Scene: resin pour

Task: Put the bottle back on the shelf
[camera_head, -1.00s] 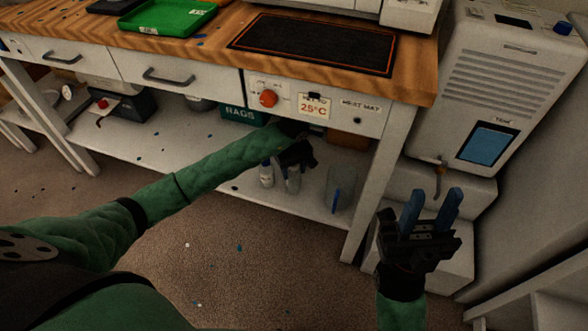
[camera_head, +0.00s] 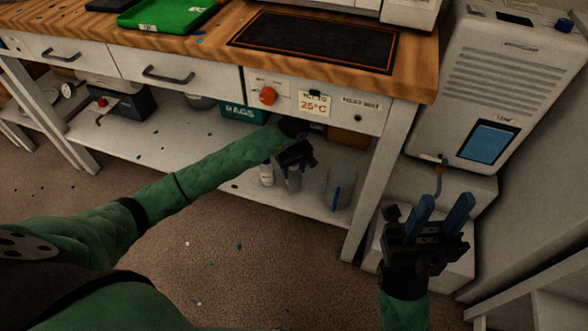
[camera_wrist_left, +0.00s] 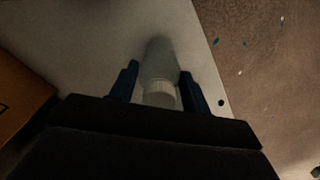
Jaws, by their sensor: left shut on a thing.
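The bottle (camera_head: 293,181) is a grey, translucent bottle at the lower shelf (camera_head: 222,170) under the bench, near its front edge. In the left wrist view the bottle (camera_wrist_left: 160,68) has a pale ribbed cap and sits between the two blue fingers. Whether the bottle's base touches the shelf I cannot tell. My right gripper (camera_head: 440,216) is raised with its two blue fingers apart and empty, right of the bench leg.
A white bottle (camera_head: 266,173) stands just left of the held one. The green RAGS box (camera_head: 241,113) is behind. The bench drawers and heat mat panel (camera_head: 330,104) hang close above my left arm.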

